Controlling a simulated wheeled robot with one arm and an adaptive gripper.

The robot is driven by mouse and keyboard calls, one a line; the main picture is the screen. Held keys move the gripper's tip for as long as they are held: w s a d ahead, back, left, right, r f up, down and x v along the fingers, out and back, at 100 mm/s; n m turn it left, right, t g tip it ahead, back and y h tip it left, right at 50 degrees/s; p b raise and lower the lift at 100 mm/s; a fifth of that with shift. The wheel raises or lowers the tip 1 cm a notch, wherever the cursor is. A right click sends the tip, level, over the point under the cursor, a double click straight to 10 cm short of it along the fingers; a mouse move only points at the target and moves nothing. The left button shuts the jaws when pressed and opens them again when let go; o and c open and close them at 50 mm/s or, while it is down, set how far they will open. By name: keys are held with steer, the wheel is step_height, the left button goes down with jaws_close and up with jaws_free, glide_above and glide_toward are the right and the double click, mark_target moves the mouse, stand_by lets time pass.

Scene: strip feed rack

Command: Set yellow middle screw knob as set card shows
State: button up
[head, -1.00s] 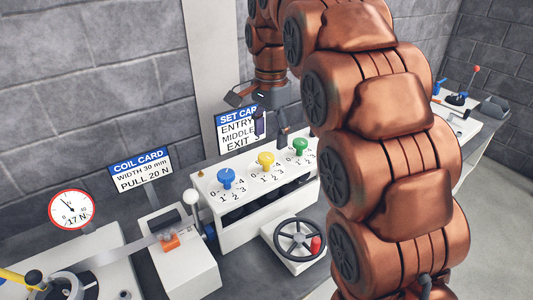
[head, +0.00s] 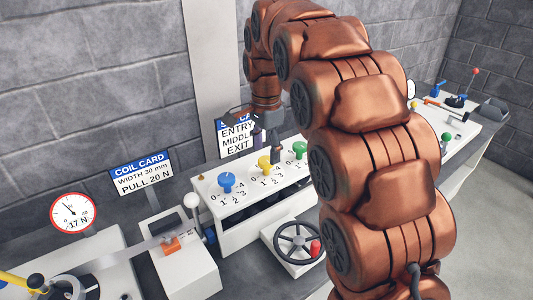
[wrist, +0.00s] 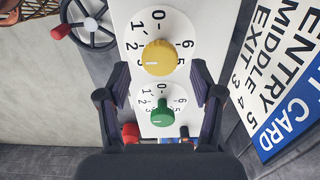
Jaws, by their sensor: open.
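The yellow middle knob (head: 264,163) stands between a blue knob (head: 226,181) and a green knob (head: 299,150) on a white rack. In the wrist view the yellow knob (wrist: 158,57) has a pale mark on its left side, toward the 2 and 3; the exact setting is unclear. My gripper (wrist: 160,80) is open and empty, its fingertips either side of the gap between the yellow and green knobs. In the head view my gripper (head: 266,143) hangs above and behind the yellow knob. The set card (wrist: 272,78) seems to read entry 5, middle 4, exit 3.
A black handwheel (head: 297,241) with a red grip stands in front of the rack. A coil card (head: 141,172) and a round gauge (head: 73,212) are at the left. The set card (head: 236,136) stands close behind my gripper.

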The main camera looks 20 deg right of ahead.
mark_target(264, 162)
steer(key=shift+f, duration=1.1)
steer(key=shift+c, duration=0.3)
steer(key=c, duration=1.1)
